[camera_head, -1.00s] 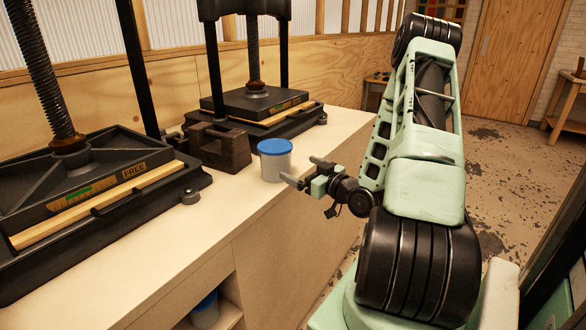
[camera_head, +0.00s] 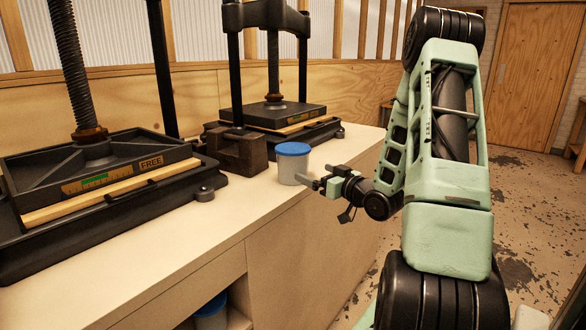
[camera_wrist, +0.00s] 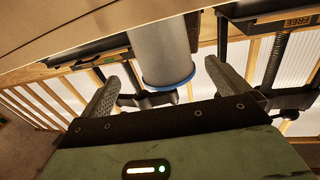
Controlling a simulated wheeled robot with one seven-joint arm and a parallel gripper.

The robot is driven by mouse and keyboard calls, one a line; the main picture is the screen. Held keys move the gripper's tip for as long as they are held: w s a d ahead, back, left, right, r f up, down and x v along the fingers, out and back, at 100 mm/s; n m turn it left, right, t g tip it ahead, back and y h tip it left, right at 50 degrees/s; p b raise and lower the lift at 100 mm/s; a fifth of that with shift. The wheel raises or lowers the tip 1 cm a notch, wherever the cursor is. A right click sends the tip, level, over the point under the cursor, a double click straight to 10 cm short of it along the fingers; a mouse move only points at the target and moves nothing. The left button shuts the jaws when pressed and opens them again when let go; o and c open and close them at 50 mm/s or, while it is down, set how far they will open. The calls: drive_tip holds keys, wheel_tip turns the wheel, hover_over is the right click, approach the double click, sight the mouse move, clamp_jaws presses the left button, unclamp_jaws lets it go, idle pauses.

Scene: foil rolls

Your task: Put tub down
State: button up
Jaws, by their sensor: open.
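A pale grey tub (camera_head: 292,170) with a blue lid stands upright on the bench top (camera_head: 215,215), near its front edge and in front of a dark block. My gripper (camera_head: 314,175) is open just right of the tub in the head view, its fingers pointing toward it. In the wrist view, the tub (camera_wrist: 160,50) appears upside down, beyond and between the two spread fingers of my gripper (camera_wrist: 162,75). No finger clearly touches the tub. Its base rests on the bench.
Two black screw presses stand on the bench, a near one (camera_head: 100,165) marked FREE and a far one (camera_head: 275,115). The dark block (camera_head: 238,152) sits behind the tub. Another blue-lidded tub (camera_head: 211,310) is on a shelf below. Bare bench top lies left of the tub.

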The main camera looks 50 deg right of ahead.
sight(305, 168)
drive_tip(key=w, duration=0.5)
drive_tip(key=shift+w+d, duration=0.2)
drive_tip(key=shift+d, duration=0.1)
drive_tip(key=shift+w+d+r+p, duration=0.15)
drive_tip(key=shift+w+p, duration=0.45)
drive_tip(key=shift+w, duration=2.15)
drive_tip(key=c, duration=0.9)
drive_tip(key=shift+o, duration=0.2)
wheel_tip(305, 168, up, 10)
drive_tip(key=shift+r, duration=0.1)
drive_tip(key=shift+s, duration=0.15)
